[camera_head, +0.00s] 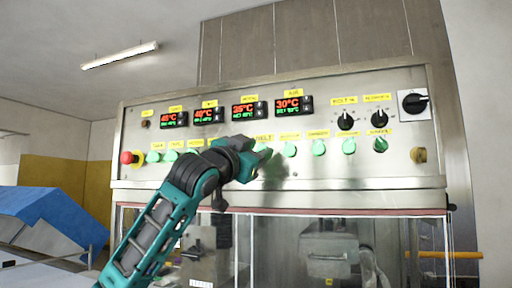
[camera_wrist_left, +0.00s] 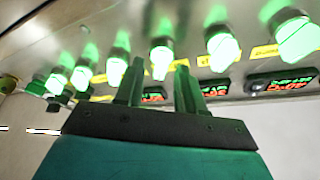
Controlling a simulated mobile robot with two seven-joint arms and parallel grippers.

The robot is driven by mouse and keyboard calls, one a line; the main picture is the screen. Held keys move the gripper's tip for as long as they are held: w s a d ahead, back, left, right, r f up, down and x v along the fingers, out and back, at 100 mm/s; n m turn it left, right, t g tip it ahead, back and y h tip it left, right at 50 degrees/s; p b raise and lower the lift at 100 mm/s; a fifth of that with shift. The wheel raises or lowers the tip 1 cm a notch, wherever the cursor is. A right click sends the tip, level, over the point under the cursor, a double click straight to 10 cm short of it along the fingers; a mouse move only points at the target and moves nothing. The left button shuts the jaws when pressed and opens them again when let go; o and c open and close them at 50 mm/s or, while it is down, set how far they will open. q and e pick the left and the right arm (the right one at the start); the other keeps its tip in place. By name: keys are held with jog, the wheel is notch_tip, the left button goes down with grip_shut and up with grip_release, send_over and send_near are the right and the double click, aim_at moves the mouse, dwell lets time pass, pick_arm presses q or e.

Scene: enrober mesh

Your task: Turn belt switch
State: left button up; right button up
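The control panel has a row of green lit switches with yellow labels above. The label reading BELT (camera_head: 264,138) is just above my left gripper (camera_head: 262,162), which largely hides the switch below it in the head view. In the left wrist view my left gripper (camera_wrist_left: 159,67) has its two fingers apart with nothing clamped. A lit green switch (camera_wrist_left: 161,60) shows in the gap between the fingertips. Whether the fingers touch it, I cannot tell. Its turn position is also unclear. My right gripper is in neither view.
Neighbouring green switches (camera_head: 290,149) sit close on both sides. A red emergency button (camera_head: 127,157) is at the panel's left end. Black knobs (camera_head: 345,122) and a black rotary switch (camera_head: 414,103) are at the right. Temperature displays (camera_head: 244,110) run above. Glass doors are below.

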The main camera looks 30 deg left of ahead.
pick_arm(q)
grip_shut()
dwell(0.4)
jog(key=shift+f+n, duration=0.1)
jog(key=shift+n, duration=0.2)
jog(key=n+y, duration=0.2)
jog(key=n, duration=0.3)
jog(key=n+g+y, duration=0.1)
jog(key=n+y, duration=0.2)
jog(key=n, duration=0.3)
jog(key=n+g+y+b, duration=0.1)
jog(key=n+y, duration=0.2)
jog(key=n, duration=0.2)
jog(key=shift+w+d, duration=0.1)
jog(key=shift+d, duration=0.1)
jog(key=shift+n, duration=0.6)
